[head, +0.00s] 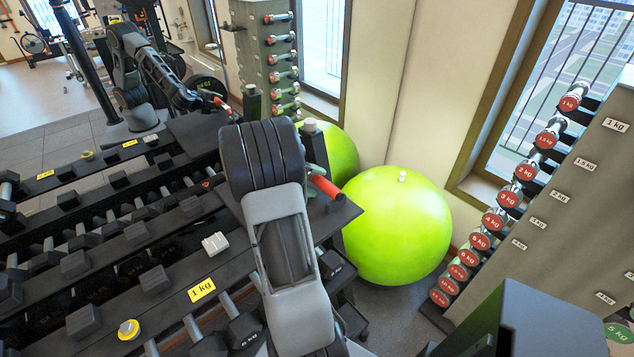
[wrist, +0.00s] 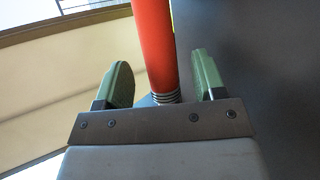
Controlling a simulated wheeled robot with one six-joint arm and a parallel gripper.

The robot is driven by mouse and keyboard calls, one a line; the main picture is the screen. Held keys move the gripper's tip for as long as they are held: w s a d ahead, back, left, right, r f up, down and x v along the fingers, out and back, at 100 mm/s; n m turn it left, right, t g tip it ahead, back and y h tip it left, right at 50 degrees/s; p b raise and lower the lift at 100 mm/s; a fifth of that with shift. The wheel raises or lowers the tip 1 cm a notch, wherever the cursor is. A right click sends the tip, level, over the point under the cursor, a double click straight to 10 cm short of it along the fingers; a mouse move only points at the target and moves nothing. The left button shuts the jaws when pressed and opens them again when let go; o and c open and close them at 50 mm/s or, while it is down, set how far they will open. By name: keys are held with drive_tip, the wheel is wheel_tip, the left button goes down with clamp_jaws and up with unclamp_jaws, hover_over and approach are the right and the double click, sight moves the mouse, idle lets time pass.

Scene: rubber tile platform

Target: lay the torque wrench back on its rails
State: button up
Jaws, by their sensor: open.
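The torque wrench shows as a red handle (head: 325,187) just right of my arm in the head view, over a dark surface; the rest of it is hidden behind my arm. In the wrist view the red handle (wrist: 154,45) runs from the top edge down between the two green fingers of my gripper (wrist: 160,75). It ends in a ribbed metal collar near the gripper's plate. The fingers are open, with a visible gap on each side of the handle. I cannot make out the rails clearly.
A dumbbell rack (head: 110,245) with dark shelves fills the left. Two lime exercise balls stand behind and right, the nearer one (head: 397,225) close beyond the handle. A tall rack of red-ended dumbbells (head: 525,170) stands at the right. A small white object (head: 215,243) lies on the shelf.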

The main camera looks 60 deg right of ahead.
drive_tip(key=b+v, duration=0.1)
drive_tip(key=v, duration=1.1)
drive_tip(key=shift+w+a+r, duration=0.2)
